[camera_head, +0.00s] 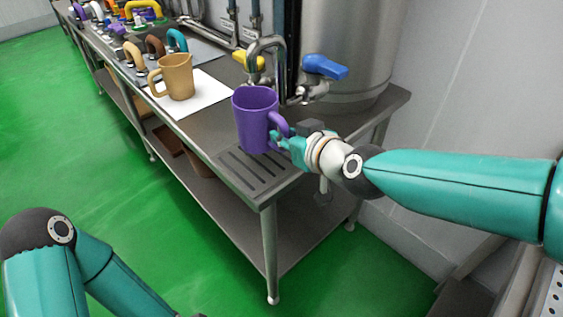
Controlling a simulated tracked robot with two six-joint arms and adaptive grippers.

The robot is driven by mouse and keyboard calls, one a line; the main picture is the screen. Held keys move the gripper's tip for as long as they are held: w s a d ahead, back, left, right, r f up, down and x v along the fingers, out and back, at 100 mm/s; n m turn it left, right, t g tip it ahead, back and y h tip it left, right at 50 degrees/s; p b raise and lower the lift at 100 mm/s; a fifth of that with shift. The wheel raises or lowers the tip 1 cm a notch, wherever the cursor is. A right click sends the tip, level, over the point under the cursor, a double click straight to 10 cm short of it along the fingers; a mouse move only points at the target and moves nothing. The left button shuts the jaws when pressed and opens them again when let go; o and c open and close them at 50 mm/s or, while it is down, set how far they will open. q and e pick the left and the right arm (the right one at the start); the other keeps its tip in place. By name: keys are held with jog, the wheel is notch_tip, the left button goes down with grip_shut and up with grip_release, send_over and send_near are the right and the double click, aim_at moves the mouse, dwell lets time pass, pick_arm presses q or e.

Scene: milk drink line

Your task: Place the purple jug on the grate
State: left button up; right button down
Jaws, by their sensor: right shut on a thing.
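The purple jug (254,118) is upright in the middle of the view, over the near end of the steel bench. My right gripper (283,142) is shut on the purple jug at its handle, on the jug's right side. The grate (254,173) is a slotted drain panel in the bench top, just below the jug in the picture. The jug hides part of it, and I cannot tell whether the jug's base touches it. My left arm is at the lower left, but its gripper is out of the picture.
A tan jug (177,77) stands on a white mat (203,95) to the left. A curved steel spout (264,52) and a tap with a blue handle (325,67) are behind the purple jug, before a large steel tank (347,40). More coloured jugs line the far bench.

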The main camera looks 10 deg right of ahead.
notch_tip(320, 180, down, 4)
jog(key=shift+b, duration=1.05)
jog(key=shift+a+f, duration=0.1)
jog(key=shift+f, duration=0.4)
jog(key=shift+r, duration=0.1)
jog(key=c, duration=1.1)
grip_release()
